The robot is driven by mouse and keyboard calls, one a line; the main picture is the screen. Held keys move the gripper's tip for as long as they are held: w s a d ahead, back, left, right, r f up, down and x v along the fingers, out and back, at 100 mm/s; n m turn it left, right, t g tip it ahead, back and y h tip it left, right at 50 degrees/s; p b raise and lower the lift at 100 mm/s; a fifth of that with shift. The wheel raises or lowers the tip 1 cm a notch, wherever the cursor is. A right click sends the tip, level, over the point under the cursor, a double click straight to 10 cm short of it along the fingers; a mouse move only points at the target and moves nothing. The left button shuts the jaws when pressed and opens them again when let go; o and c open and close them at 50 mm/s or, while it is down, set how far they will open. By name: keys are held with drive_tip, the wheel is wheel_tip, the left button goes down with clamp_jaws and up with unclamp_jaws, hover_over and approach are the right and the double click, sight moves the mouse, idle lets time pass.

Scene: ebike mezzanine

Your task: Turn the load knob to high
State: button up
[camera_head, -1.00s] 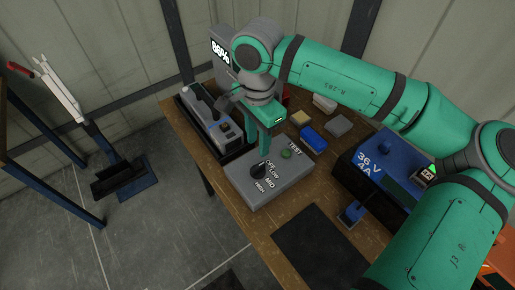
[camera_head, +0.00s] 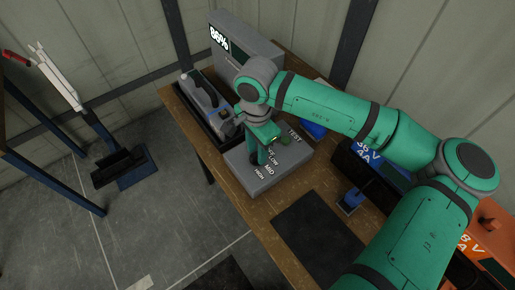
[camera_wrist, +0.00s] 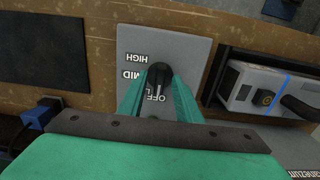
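The load knob (camera_wrist: 159,76) is black and sits on the grey control box (camera_head: 262,184), beside the printed labels OFF, LOW, MID and HIGH. My gripper (camera_wrist: 160,88) points down at the box with its two green fingers apart, one on each side of the knob in the wrist view. I cannot tell whether the fingers touch the knob. In the head view my gripper (camera_head: 267,158) covers the knob and part of the LOW and OFF labels. The knob's pointer setting is not clear. The HIGH label (camera_head: 259,173) is at the box's front end.
A grey device in a black tray (camera_head: 228,140) stands close to the box's left. A display unit reading 86% (camera_head: 245,48) is behind. A dark mat (camera_head: 318,231) lies in front on the wooden bench (camera_head: 262,216). A blue-topped battery (camera_head: 364,157) stands to the right.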

drive_tip(key=shift+d, duration=0.1)
clamp_jaws()
